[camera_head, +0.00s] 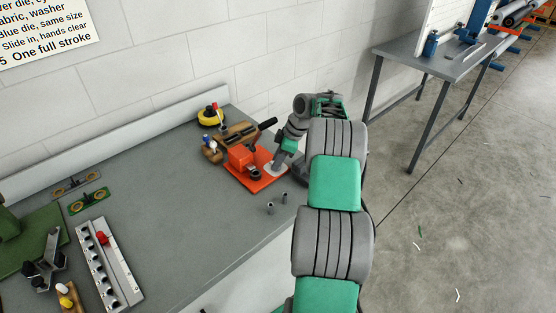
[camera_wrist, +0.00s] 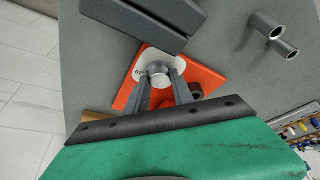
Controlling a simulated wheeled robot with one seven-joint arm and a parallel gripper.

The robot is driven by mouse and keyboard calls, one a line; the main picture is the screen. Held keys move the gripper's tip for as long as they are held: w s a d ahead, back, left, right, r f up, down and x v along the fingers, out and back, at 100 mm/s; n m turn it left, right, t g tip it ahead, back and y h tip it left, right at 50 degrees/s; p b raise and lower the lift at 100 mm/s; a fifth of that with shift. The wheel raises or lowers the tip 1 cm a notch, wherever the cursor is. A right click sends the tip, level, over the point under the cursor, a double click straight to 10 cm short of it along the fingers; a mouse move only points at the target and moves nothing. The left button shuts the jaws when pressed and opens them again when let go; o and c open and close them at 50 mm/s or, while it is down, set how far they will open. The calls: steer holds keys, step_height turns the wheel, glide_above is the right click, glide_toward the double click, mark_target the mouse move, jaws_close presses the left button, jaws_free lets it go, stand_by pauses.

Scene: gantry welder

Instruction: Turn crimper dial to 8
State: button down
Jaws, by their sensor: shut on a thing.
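The orange crimper (camera_head: 241,157) stands on an orange base plate near the right end of the grey bench. In the wrist view the round grey dial (camera_wrist: 158,70) sits on a white scale plate (camera_wrist: 147,57) on the orange base (camera_wrist: 208,78). My gripper (camera_wrist: 161,79) has one finger on each side of the dial and is shut on it. The marks on the scale plate are too small to read, so the dial's setting cannot be told. In the head view my gripper (camera_head: 274,167) is down at the scale plate and hides the dial.
Two short grey tubes (camera_head: 270,208) (camera_head: 284,197) stand near the bench's front edge. A black handle (camera_head: 267,124) and a yellow roll (camera_head: 211,115) are behind the crimper. A socket rail (camera_head: 130,284) lies at left. The bench middle (camera_head: 175,205) is clear.

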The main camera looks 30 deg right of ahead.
stand_by(0.4)
steer(key=c, duration=1.1)
jaws_free()
steer(key=p+v, duration=0.1)
steer(key=v, duration=0.6)
steer(key=shift+d+r, duration=0.25)
steer(key=shift+r, duration=0.1)
steer(key=shift+s, duration=0.1)
